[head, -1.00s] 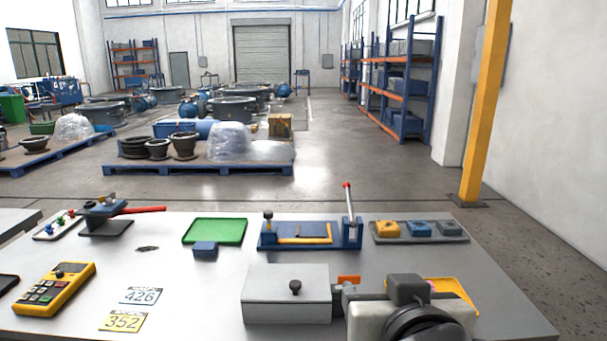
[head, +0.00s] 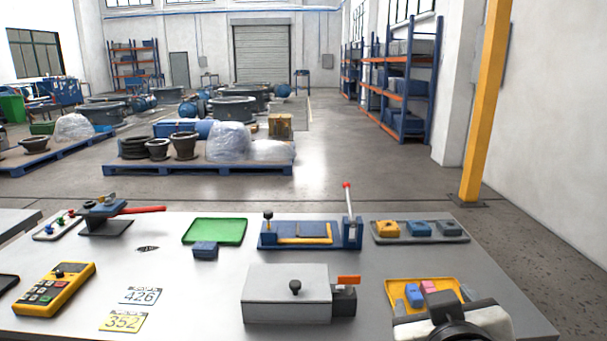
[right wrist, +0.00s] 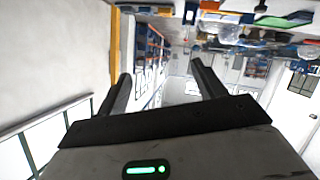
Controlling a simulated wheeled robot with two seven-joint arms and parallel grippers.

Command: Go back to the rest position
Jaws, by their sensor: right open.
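My right arm shows at the bottom right of the head view, in front of the yellow tray (head: 397,293). Its fingertips cannot be made out there. In the right wrist view my right gripper (right wrist: 160,70) has its two dark fingers wide apart, with nothing between them. It points out over the hall, away from the tabletop items. My left gripper is in neither view.
The white table (head: 200,290) holds a grey box with a black knob (head: 285,290), a blue fixture with a red-tipped lever (head: 310,235), a green tray (head: 215,231), a yellow handheld device (head: 55,290) and number plates (head: 141,296). A yellow post (head: 485,110) stands behind right.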

